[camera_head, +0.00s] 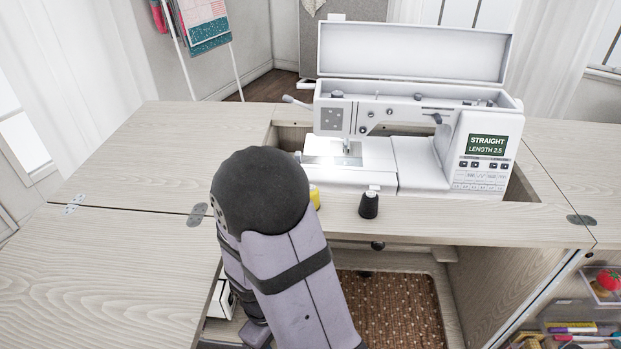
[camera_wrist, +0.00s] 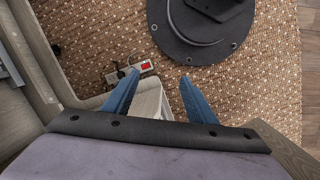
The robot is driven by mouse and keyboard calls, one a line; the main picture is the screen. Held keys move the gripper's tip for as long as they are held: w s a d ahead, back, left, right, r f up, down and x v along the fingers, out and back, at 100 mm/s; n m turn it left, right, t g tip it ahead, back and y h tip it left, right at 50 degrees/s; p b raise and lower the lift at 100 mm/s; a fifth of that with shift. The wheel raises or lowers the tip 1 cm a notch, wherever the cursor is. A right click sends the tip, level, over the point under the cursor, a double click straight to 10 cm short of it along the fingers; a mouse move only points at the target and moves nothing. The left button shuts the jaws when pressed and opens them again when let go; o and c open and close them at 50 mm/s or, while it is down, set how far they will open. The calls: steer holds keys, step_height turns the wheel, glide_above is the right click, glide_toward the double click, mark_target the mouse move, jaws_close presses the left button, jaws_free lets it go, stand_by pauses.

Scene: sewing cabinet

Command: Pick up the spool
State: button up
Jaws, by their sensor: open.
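A yellow spool (camera_head: 315,196) stands on the cabinet top in the head view, mostly hidden behind my arm. A dark spool (camera_head: 369,204) with a white top stands upright to its right, near the front edge. The task does not say which spool is meant. My gripper (camera_wrist: 159,77) shows in the wrist view with its two blue fingers apart and nothing held between them. It points down toward the floor, and no spool is in that view. In the head view my arm hides the gripper.
A white sewing machine (camera_head: 410,130) with a raised lid sits in the cabinet top (camera_head: 120,165). A woven rug (camera_wrist: 90,35) lies below, with a power strip (camera_wrist: 146,67) with a red switch. An open drawer (camera_head: 606,287) is at lower right. The left tabletop is clear.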

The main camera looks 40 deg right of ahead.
steer(key=w+d+r+m+t+p, duration=0.15)
steer(key=r+m+p, duration=0.25)
steer(key=r+p, duration=0.85)
steer(key=w+d+r+m+p, duration=0.1)
steer(key=d+r+m+p, duration=0.25)
steer(key=r+p, duration=0.95)
steer(key=w+d+r+m+t+p, duration=0.15)
steer(key=r+m+p, duration=0.35)
steer(key=r+p, duration=0.75)
steer(key=shift+w+d+f+t+h+p, duration=0.2)
steer(key=shift+w+d+t+h+p, duration=0.25)
steer(key=shift+d, duration=0.75)
steer(key=shift+w+d+f+t+h+p, duration=0.25)
steer(key=shift+w+d+p, duration=0.35)
steer(key=shift+d, duration=0.65)
steer(key=shift+w+d+f+t+h+p, duration=0.15)
steer(key=shift+w+d+t+p, duration=0.4)
steer(key=shift+d, duration=0.65)
steer(key=shift+w+g, duration=0.1)
steer(key=shift+g, duration=0.15)
steer(key=shift+f, duration=0.1)
steer(key=shift+s+p+x, duration=0.2)
steer(key=shift+p+x, duration=0.3)
steer(key=shift+x, duration=2)
